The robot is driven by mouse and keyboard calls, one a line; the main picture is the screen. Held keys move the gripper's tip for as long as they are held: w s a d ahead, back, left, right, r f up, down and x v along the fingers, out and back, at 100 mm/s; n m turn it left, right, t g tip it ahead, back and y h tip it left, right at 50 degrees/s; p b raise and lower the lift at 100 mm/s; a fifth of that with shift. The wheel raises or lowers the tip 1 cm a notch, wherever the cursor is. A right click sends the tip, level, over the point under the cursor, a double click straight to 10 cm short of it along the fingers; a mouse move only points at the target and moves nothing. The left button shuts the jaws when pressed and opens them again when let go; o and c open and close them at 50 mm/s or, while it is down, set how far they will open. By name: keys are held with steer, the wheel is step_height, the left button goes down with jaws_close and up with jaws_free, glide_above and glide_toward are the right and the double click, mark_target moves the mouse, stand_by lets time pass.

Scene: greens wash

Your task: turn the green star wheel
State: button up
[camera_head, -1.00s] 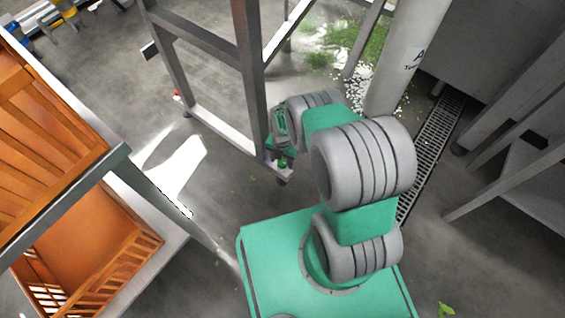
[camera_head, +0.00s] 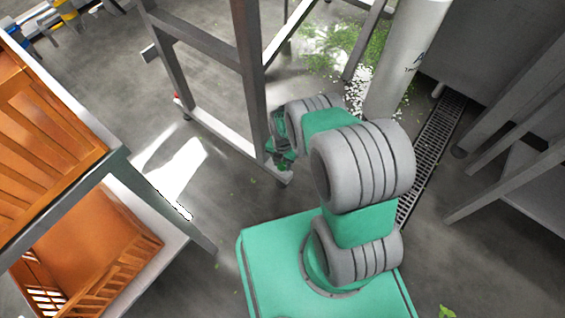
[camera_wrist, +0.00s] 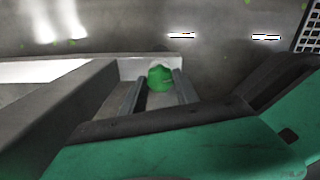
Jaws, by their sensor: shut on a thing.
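The green star wheel (camera_wrist: 160,78) sits between the two fingertips of my gripper (camera_wrist: 163,90) in the wrist view, at the foot of a grey metal frame. My gripper is shut on it. In the head view my gripper (camera_head: 282,160) is small and low beside the frame's lower corner, and it hides most of the wheel there. How far the wheel is turned cannot be told.
The grey metal frame (camera_head: 252,80) stands close to my gripper. Orange crates (camera_head: 50,110) sit on a rack at the left. A white pipe (camera_head: 405,60) and a floor drain grate (camera_head: 437,130) are at the right. Green leaf scraps (camera_head: 345,42) litter the floor behind.

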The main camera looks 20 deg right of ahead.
mark_target(282, 165)
steer(key=shift+m, duration=0.3)
jaws_close()
steer(key=m, duration=1.1)
steer(key=shift+m+b, duration=0.35)
steer(key=shift+m, duration=0.05)
steer(key=shift+w, duration=0.1)
steer(key=o, duration=1.3)
jaws_free()
steer(key=shift+c, duration=0.2)
steer(key=shift+r+p, duration=1.65)
steer(key=shift+r, duration=2.25)
